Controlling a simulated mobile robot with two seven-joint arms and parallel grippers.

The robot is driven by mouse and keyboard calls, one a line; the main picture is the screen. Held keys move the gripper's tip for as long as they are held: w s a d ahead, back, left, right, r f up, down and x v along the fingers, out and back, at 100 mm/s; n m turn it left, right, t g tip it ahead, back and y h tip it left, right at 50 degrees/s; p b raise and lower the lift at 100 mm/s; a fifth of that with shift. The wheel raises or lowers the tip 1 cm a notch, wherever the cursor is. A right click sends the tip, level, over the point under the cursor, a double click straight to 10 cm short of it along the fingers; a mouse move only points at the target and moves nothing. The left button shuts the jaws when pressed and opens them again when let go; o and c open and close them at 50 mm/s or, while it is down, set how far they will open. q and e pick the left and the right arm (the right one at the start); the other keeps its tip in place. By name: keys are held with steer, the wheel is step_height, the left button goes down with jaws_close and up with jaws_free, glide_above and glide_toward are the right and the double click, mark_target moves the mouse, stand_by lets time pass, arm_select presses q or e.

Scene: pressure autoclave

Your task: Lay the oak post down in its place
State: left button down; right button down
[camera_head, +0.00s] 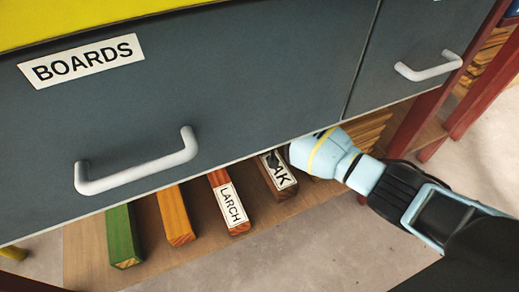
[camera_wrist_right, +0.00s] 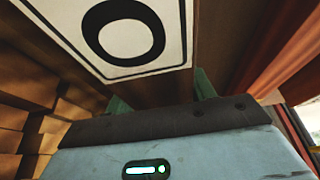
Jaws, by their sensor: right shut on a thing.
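The oak post (camera_head: 267,178) is dark brown with a white label reading "AK", its first letter covered. It lies on the wooden shelf (camera_head: 90,255) under the drawers, its front end toward me. I cannot tell if it rests fully on the shelf. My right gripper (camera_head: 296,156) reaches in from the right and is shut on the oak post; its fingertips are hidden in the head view. In the right wrist view a large "O" label (camera_wrist_right: 170,60) and dark wood fill the top, with green finger pads (camera_wrist_right: 160,95) at the post. My left gripper is out of view.
The larch post (camera_head: 222,187), an orange post (camera_head: 176,215) and a green post (camera_head: 123,235) lie left of the oak post. A grey drawer labelled BOARDS (camera_head: 100,60) with a handle (camera_head: 135,170) overhangs them. Stacked wood (camera_head: 368,130) and a red leg (camera_head: 425,100) stand to the right.

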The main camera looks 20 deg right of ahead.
mark_target(280, 173)
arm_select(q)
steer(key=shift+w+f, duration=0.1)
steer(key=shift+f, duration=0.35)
arm_select(e)
steer(key=shift+w+f, duration=0.2)
steer(key=shift+f, duration=0.3)
arm_select(q)
steer(key=shift+b, duration=0.3)
arm_select(e)
steer(key=shift+f, duration=0.2)
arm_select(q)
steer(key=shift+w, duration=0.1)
arm_select(e)
steer(key=c, duration=0.5)
jaws_free()
steer(key=shift+s+f, duration=0.1)
steer(key=shift+s, duration=0.05)
